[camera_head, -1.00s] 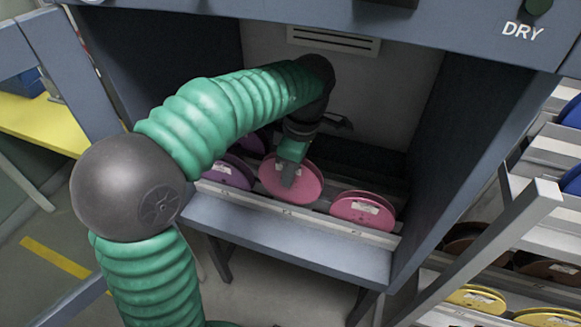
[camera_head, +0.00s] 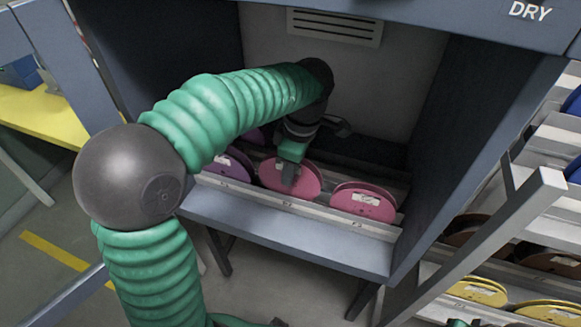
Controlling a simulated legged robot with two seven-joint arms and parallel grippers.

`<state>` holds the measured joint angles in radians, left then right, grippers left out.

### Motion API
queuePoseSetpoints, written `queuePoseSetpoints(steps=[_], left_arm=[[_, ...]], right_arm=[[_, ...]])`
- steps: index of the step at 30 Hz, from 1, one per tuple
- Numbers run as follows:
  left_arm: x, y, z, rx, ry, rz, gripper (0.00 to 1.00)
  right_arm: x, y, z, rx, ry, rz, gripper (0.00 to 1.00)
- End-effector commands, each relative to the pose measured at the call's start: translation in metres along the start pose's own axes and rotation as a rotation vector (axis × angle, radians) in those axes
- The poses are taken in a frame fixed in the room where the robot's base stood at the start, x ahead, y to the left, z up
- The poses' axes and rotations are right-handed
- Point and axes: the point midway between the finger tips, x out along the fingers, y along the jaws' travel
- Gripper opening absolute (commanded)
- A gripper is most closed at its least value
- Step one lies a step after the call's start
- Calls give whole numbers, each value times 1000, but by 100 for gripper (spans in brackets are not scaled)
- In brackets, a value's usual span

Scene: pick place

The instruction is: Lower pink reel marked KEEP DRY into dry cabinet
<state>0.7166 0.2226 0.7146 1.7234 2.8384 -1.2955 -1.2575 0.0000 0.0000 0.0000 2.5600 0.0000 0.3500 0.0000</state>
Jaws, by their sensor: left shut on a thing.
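A pink reel (camera_head: 306,181) sits upright and tilted back at the rack in the dry cabinet (camera_head: 290,232). My left gripper (camera_head: 289,172) reaches down from above and is shut on the near upper part of this reel. The gripper covers its middle, so I cannot read any KEEP DRY mark. The reel's lower edge is at the front rail (camera_head: 339,221), between a purple reel and another pink reel. I cannot tell whether it bears on the rack. My right gripper is not clearly visible.
A purple reel (camera_head: 231,166) stands to the left and a second pink reel (camera_head: 363,204) to the right, with narrow gaps. The cabinet's side wall (camera_head: 470,140) is close on the right. Outside it, a shelf rack holds yellow reels (camera_head: 479,291) and others.

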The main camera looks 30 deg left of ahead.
Motion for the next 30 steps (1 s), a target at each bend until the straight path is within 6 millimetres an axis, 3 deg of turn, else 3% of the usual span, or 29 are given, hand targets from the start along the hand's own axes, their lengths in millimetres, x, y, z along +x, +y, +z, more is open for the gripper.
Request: queuePoseSetpoints(steps=[30], left_arm=[[20, 0, 3, 0, 0, 1, 0]], right_arm=[[-1, 0, 0, 0, 0, 0, 60]])
